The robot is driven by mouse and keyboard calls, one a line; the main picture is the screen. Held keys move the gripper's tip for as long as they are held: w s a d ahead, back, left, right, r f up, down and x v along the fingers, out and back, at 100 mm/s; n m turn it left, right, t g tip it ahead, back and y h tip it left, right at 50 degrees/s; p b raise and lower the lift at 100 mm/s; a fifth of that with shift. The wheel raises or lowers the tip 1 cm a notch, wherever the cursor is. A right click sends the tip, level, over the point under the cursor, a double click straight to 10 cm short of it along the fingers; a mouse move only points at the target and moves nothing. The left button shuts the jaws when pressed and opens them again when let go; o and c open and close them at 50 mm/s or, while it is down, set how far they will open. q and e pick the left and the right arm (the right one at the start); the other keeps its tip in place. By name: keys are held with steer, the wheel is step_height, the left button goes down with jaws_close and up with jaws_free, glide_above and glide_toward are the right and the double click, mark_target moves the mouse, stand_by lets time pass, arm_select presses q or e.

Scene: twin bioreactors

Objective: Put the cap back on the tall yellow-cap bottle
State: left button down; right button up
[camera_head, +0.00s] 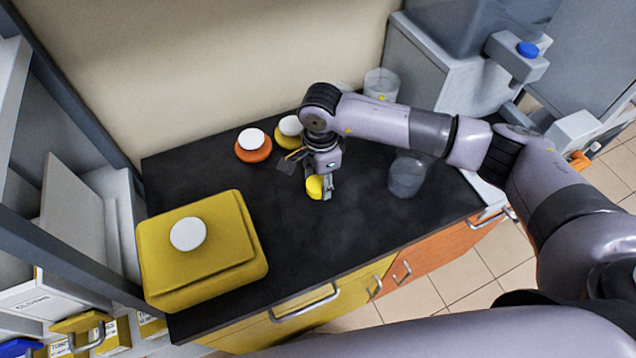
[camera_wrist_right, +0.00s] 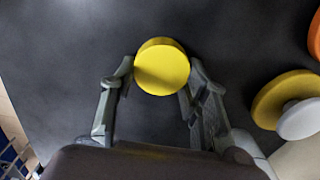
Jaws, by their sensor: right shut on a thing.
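The yellow cap (camera_head: 314,187) is a round disc at my right gripper (camera_head: 321,193), over or on the black bench top. In the right wrist view the cap (camera_wrist_right: 161,66) sits between the two fingertips of the right gripper (camera_wrist_right: 160,80), which is shut on it. I cannot tell whether the cap touches the bench or hangs above it. No tall bottle can be made out with certainty. A clear vessel (camera_head: 407,174) stands to the right of the gripper, and another (camera_head: 381,84) stands at the back. My left gripper is not in view.
An orange container (camera_head: 253,152) and a yellow container (camera_head: 283,138), both white-topped, stand behind the gripper. A big yellow box (camera_head: 200,270) with a white lid fills the front left. A grey machine (camera_head: 440,85) stands back right. The bench's front middle is clear.

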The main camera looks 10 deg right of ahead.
mark_target(320, 182)
steer(key=shift+r, duration=0.1)
steer(key=shift+c, duration=0.2)
